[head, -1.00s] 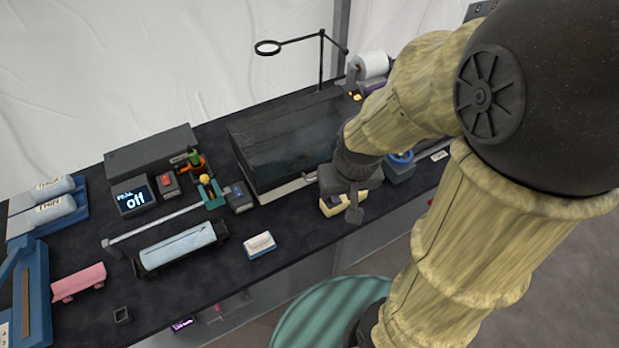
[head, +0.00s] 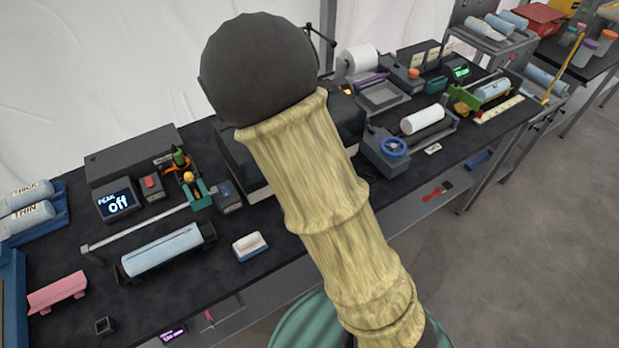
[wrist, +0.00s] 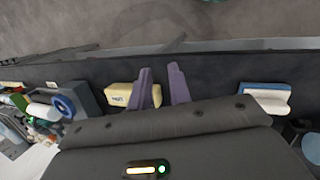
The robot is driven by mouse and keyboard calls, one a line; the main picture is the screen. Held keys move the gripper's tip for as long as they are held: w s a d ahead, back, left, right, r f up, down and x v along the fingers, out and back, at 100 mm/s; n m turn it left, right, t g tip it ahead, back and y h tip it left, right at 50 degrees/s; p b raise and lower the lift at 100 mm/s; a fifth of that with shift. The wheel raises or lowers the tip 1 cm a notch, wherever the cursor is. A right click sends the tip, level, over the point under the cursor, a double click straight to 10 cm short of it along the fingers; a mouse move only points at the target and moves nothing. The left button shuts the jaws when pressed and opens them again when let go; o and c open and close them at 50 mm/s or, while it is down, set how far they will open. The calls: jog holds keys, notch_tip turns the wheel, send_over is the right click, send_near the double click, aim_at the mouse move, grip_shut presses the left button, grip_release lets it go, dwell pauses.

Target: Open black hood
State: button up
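The black hood (head: 232,158) is a dark box with a sloped front on the table. In the head view my arm covers its middle; its right part shows past the arm. The hood looks shut, as far as it shows. My gripper is hidden behind my arm in the head view. In the wrist view my gripper (wrist: 160,68) shows two purple-grey fingers set apart, with nothing between them. They point toward the table's front edge, beside a yellow labelled block (wrist: 122,97). I cannot make out the hood in the wrist view or whether the gripper touches it.
A blue-and-white block (head: 250,246) lies in front of the hood. A small grey box with a red button (head: 151,187) and a display reading "off" (head: 118,201) stand left. A blue-wheeled roller device (head: 393,148) stands right. A magnifier stand is behind.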

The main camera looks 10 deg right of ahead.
jog(key=f+n+h, duration=0.1)
jog(key=w+f+n+h+b, duration=0.1)
jog(key=f, duration=0.1)
jog(key=w+f+h+b, duration=0.1)
jog(key=f, duration=0.1)
jog(key=shift+a+f+n+t+h, duration=0.15)
jog(key=shift+a+n+t+h, duration=0.15)
jog(key=shift+n+t, duration=0.1)
jog(key=shift+w+a+f+n+t+h+b, duration=0.3)
jog(key=shift+w+n+t+h+b, duration=0.2)
jog(key=shift+w+h, duration=0.1)
jog(key=shift+w+a+f+n+t+h+b, duration=0.15)
jog(key=shift+w+a+n+t+h+b, duration=0.15)
jog(key=shift+w+n+t+h+b, duration=0.2)
jog(key=w+a+n+t+h, duration=0.1)
jog(key=w+a+n+t+b, duration=0.1)
jog(key=a, duration=0.1)
jog(key=shift+w+r+t+h, duration=0.3)
jog(key=shift+h, duration=0.1)
jog(key=w+a+r+n+t+b, duration=0.2)
jog(key=a+r+t, duration=0.1)
jog(key=a, duration=0.3)
jog(key=shift+a+n+t+h, duration=0.2)
jog(key=shift+n+t+h, duration=0.2)
jog(key=shift+t, duration=0.5)
jog(key=shift+w+d, duration=0.1)
jog(key=shift+w, duration=0.05)
jog(key=p+x, duration=0.3)
jog(key=x, duration=1.4)
jog(key=shift+d, duration=0.2)
